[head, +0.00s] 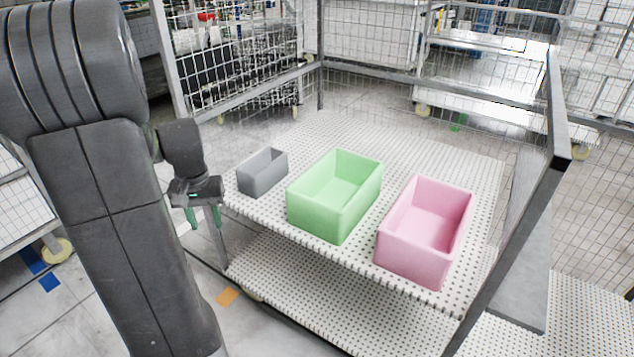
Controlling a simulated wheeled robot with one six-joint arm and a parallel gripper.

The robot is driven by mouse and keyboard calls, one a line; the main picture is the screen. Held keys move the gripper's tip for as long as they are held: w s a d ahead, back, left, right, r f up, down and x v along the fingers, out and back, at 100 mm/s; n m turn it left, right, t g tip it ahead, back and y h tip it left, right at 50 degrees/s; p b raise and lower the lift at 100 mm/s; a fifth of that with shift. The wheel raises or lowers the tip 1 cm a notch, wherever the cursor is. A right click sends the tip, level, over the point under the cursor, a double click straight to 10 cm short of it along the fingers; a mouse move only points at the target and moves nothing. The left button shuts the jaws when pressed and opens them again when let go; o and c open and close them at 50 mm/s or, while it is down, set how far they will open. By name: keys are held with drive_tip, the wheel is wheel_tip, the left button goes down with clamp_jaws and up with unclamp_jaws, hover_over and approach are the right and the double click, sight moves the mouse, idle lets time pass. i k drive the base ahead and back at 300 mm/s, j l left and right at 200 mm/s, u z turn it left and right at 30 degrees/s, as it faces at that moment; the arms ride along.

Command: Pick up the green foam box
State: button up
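The green foam box (322,206) is an open-topped, empty box standing upright on a white perforated shelf (425,150). It sits in the middle of a row of three boxes. My gripper (204,218) is left of the shelf's left edge, apart from the boxes, with its fingers pointing down. Its two greenish fingertips are spread apart with nothing between them. The small grey box stands between my gripper and the green box.
A small grey box (263,173) stands left of the green box, and a pink box (418,240) stands close on its right. A dark metal frame post (520,190) rises at the shelf's right side. A lower perforated shelf (300,295) lies beneath. The shelf's back part is clear.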

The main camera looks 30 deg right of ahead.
sight(328, 200)
drive_tip(key=i+l+z, duration=0.15)
drive_tip(key=i+z, duration=0.75)
drive_tip(key=i+j+z, duration=0.15)
drive_tip(key=z, duration=0.3)
drive_tip(key=i, duration=0.1)
